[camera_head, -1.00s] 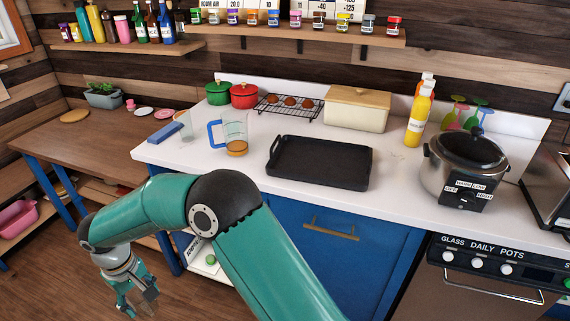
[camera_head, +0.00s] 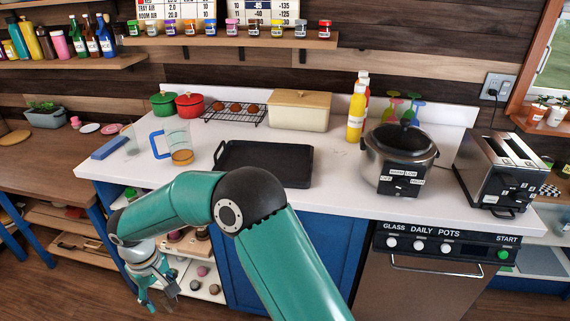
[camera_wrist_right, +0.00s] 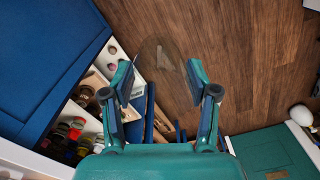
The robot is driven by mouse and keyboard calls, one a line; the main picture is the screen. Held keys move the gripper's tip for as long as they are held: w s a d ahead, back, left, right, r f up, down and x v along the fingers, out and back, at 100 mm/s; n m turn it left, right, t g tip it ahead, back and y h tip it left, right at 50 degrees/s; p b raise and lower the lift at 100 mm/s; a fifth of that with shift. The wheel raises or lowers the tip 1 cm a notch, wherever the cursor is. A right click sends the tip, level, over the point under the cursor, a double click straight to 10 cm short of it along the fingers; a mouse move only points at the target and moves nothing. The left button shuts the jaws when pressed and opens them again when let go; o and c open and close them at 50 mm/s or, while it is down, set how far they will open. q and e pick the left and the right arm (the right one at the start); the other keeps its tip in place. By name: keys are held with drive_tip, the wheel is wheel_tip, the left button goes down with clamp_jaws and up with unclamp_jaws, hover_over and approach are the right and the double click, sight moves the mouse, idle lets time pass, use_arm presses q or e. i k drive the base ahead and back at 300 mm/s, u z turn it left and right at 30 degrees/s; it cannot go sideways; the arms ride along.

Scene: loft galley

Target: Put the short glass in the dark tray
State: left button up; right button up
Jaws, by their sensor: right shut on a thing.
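My right gripper (camera_head: 157,297) hangs low in front of the counter, at the lower left of the head view. In the right wrist view its two fingers (camera_wrist_right: 162,98) are closed on a clear, faint glass (camera_wrist_right: 158,58), apparently the short glass, held over the wooden floor. The glass is hard to make out in the head view. The dark tray (camera_head: 266,164) lies flat and empty on the white counter, up and to the right of the gripper. My right arm hides part of the counter front below it. My left gripper is not in view.
A jug with a blue handle (camera_head: 177,142) stands left of the tray, with another clear glass (camera_head: 131,141) and a blue block (camera_head: 109,148) beyond. A wire rack (camera_head: 235,113) and bread box (camera_head: 299,109) stand behind. A slow cooker (camera_head: 399,158) stands right.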

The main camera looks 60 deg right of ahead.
sight(283, 165)
drive_tip(key=u, duration=1.95)
drive_tip(key=i, duration=0.1)
drive_tip(key=z, duration=3.1)
